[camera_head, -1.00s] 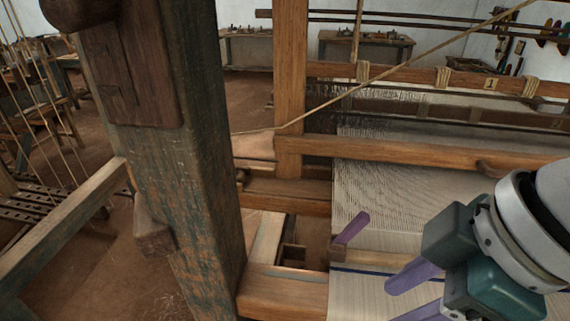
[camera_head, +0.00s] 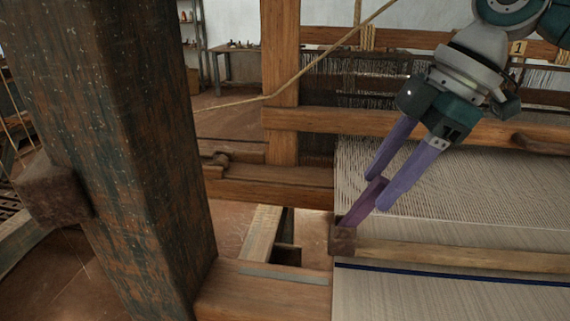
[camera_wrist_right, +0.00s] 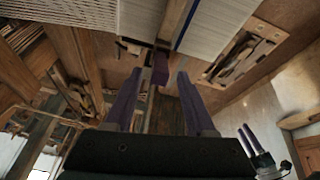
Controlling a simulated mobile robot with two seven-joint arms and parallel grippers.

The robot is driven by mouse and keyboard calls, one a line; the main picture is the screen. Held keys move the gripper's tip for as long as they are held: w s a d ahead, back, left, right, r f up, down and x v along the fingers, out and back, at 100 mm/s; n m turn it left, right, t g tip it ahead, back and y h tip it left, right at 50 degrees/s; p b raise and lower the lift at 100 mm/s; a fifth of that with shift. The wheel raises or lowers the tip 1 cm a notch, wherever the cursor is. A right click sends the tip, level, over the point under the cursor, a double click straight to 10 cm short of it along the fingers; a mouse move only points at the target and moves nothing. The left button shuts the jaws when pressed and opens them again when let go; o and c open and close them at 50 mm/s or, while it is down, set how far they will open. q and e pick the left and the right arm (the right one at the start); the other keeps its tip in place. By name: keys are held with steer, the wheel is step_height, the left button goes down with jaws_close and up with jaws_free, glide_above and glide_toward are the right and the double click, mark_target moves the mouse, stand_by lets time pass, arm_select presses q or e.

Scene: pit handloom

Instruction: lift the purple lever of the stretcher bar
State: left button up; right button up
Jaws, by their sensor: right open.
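The purple lever (camera_head: 360,207) slants up and right from a dark block at the left end of the wooden stretcher bar (camera_head: 450,257), which lies across the pale cloth. My right gripper (camera_head: 378,192) reaches down from the upper right, open, with its purple fingers on either side of the lever's upper part. In the right wrist view the lever (camera_wrist_right: 160,69) shows between the two spread fingertips, with gaps on both sides. What appears to be my left gripper (camera_wrist_right: 244,130) is small at the lower right of that view; its opening is unclear.
A thick worn post (camera_head: 125,150) stands left of the lever. A wooden crossbeam (camera_head: 400,125) runs behind it, and a cord (camera_head: 320,60) slants across above. The loom's front left beam (camera_head: 265,290) lies below. The cloth (camera_head: 450,295) to the right is clear.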

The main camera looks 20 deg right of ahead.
mark_target(364, 206)
steer(key=shift+x, duration=2)
jaws_close()
steer(key=shift+d, duration=0.1)
